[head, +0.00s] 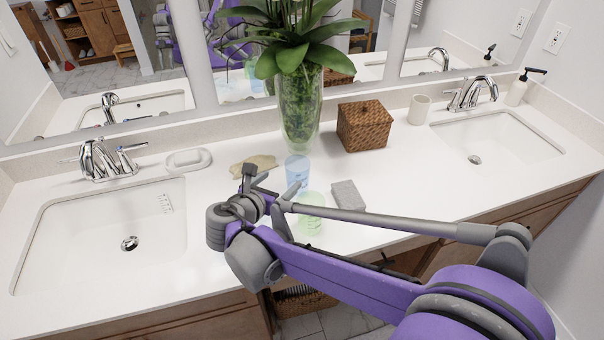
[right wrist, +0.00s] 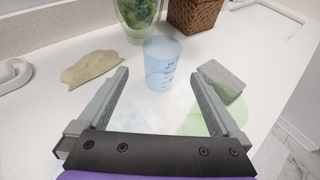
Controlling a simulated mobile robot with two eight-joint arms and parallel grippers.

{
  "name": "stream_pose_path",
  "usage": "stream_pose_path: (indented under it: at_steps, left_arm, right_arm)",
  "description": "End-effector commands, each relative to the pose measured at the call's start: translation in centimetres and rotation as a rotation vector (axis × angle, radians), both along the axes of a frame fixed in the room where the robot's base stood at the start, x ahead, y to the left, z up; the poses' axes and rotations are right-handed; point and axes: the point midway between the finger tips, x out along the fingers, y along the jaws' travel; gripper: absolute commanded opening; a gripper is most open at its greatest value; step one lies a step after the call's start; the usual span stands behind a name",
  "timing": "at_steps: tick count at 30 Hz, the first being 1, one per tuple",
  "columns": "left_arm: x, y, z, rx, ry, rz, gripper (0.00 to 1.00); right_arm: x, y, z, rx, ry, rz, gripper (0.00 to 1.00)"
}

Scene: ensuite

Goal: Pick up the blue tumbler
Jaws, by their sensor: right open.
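The blue tumbler (head: 297,171) is translucent and stands upright on the white counter, in front of the glass plant vase. In the right wrist view the blue tumbler (right wrist: 161,64) stands ahead of my right gripper (right wrist: 160,90), near the middle of the gap between its fingertips. My right gripper (head: 262,178) is open and empty, just left of the tumbler in the head view. A translucent green tumbler (head: 312,217) stands nearer the front; in the right wrist view it shows behind the right finger. My left gripper is in neither view.
A grey sponge-like block (head: 349,196) lies right of the tumblers. A beige, irregular flat piece (head: 252,165) lies to the left. The vase (head: 301,115) and a wicker box (head: 364,126) stand behind. Sinks lie on both sides.

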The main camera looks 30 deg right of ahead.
Motion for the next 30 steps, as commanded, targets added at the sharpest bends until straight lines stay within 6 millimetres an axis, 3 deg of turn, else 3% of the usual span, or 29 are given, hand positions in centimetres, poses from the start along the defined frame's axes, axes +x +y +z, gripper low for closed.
stream_pose_path:
  at_steps: [5,12,30]
  left_arm:
    - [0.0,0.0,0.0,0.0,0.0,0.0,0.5]
    - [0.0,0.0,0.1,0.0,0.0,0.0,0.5]
    - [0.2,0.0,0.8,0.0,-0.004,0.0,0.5]
  right_arm:
    - [0.3,-0.4,-0.2,0.0,0.0,-0.001,1.0]
    - [2.3,-3.2,-1.6,0.0,0.0,-0.003,1.0]
    - [5.7,-8.4,-3.4,0.0,0.0,0.0,1.0]
